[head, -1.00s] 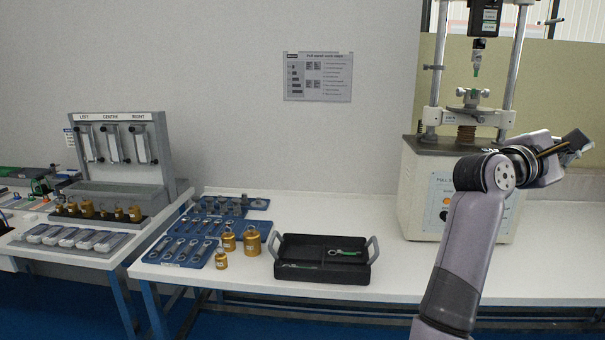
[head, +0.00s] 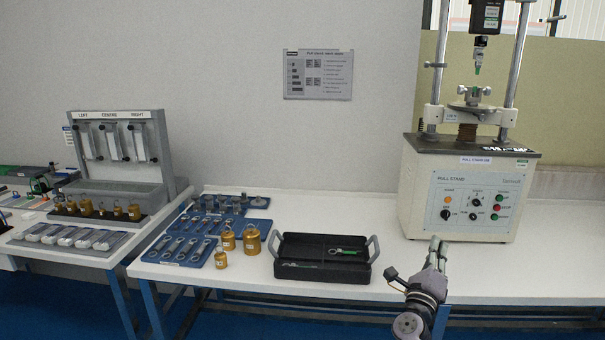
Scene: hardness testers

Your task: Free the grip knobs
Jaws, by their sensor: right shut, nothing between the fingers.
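The pull stand (head: 455,190) stands at the right on the white table, with a panel of knobs and buttons on its front. Its lower grip (head: 474,94) sits on a round plate between the two columns, with small knobs at its left and right sides. An upper grip (head: 480,52) hangs above it, with a small green piece (head: 477,69) below. Whether the knobs are tight or loose cannot be told. My right gripper (head: 435,241) is shut and empty, pointing upward in front of the stand's base, well below the grips. My left gripper is out of view.
A black tray (head: 289,250) holds a green-marked tool (head: 346,251). Brass weights (head: 252,239) and blue tool racks (head: 181,249) lie left of it. A grey three-slot rack (head: 159,158) stands farther left. The table between tray and stand is clear.

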